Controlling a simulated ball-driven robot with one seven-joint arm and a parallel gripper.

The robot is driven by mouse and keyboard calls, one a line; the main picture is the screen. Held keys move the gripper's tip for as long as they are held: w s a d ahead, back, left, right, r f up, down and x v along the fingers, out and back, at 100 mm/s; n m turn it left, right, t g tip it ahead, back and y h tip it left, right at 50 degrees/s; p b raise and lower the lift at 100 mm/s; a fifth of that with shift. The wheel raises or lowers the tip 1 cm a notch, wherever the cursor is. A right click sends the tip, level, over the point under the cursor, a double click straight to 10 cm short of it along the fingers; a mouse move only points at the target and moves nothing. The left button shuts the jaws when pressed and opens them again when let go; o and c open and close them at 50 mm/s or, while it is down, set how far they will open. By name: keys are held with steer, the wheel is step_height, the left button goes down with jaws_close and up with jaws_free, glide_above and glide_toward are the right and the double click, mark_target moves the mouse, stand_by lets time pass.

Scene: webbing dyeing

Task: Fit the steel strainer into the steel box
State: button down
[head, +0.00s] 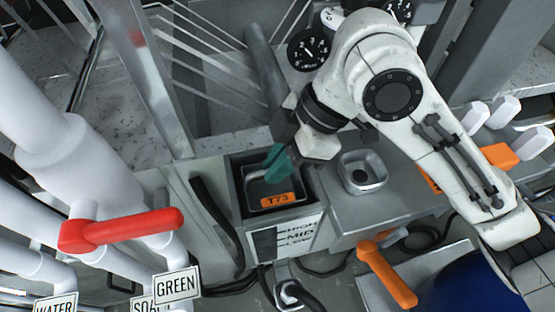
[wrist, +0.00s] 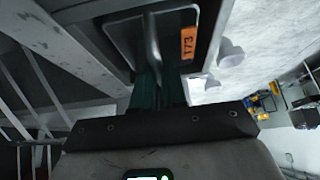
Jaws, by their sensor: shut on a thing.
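A grey steel tray-like piece with an orange T73 tag, which I take for the strainer (head: 257,190), shows in the head view below my gripper (head: 278,164). In the wrist view the strainer (wrist: 127,34) has a bar running up its middle, between the teal fingers of my gripper (wrist: 159,86). My gripper is shut on this bar. The strainer appears inside the opening of a dark square box (head: 236,172), which I take for the steel box. Its depth there, and whether it is fully seated, I cannot tell. My fingers hide part of it.
A small steel basin (head: 363,172) stands on the grey counter right of the box. A panel marked HIGH, MID, LOW (head: 290,238) is on the box's front. A red lever (head: 122,229) on white pipes is at the left, an orange handle (head: 386,272) at the lower right.

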steer(key=shift+f, duration=0.15)
steer(key=c, duration=1.2)
jaws_free()
steer(key=v, duration=1.2)
steer(key=shift+r, duration=0.2)
